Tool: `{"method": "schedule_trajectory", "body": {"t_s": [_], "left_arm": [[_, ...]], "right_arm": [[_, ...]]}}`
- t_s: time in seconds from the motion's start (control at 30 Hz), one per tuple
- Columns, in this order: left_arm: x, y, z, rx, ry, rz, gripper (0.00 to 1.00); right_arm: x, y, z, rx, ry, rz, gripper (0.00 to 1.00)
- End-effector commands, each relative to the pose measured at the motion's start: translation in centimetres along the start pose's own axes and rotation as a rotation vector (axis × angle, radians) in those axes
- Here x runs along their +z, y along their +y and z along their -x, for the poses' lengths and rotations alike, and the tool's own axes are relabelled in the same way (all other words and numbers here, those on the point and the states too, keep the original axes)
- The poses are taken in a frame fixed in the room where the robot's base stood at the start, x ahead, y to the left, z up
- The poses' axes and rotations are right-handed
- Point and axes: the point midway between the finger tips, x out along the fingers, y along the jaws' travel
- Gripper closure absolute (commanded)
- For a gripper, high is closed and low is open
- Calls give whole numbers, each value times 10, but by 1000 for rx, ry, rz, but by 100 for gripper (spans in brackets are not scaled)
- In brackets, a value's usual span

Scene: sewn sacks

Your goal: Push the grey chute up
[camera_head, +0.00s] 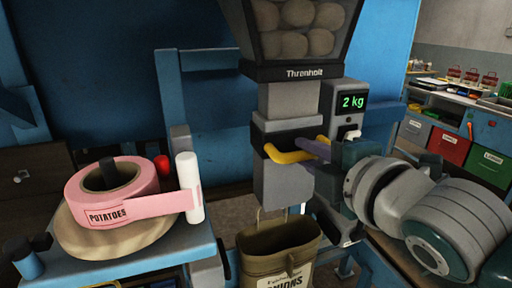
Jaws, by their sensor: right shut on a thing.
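The grey chute (281,185) hangs under the weighing machine, with a yellow handle (292,155) across its front. My right gripper (316,148) comes in from the right and is shut on the handle's right part; the exact contact is partly hidden by the fingers. A brown-green sack (279,244) labelled "ONIONS" stands open just below the chute's lower end. My left gripper does not show.
Above the chute is a hopper (297,72) of round produce, beside a display (352,102) reading 2 kg. A pink "POTATOES" tape roll (112,186) lies on the blue stand at left, near a white roller (189,187). Coloured bins stand at the far right.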

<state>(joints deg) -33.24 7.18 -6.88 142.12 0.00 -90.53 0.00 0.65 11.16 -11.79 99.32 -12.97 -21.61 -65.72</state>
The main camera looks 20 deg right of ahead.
Motion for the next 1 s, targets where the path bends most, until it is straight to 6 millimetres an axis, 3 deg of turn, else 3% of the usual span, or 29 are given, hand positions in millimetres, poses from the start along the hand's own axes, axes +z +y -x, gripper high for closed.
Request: {"method": "schedule_trajectory", "body": {"t_s": [0.03, 0.2, 0.4, 0.77, 0.8, 1.0], "left_arm": [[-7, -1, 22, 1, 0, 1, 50], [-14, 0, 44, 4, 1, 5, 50], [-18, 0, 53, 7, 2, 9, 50], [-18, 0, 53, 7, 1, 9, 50], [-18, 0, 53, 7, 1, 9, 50], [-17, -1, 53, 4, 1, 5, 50]], "right_arm": [[0, 25, 5, 8, 2, 2, 100], [0, 48, 10, 8, 1, 1, 100], [0, 58, 12, 8, 1, 1, 100], [0, 60, 12, 15, 3, 1, 100], [0, 60, 12, 15, 2, 1, 77], [0, 59, 12, 11, 1, 0, 55]]}}
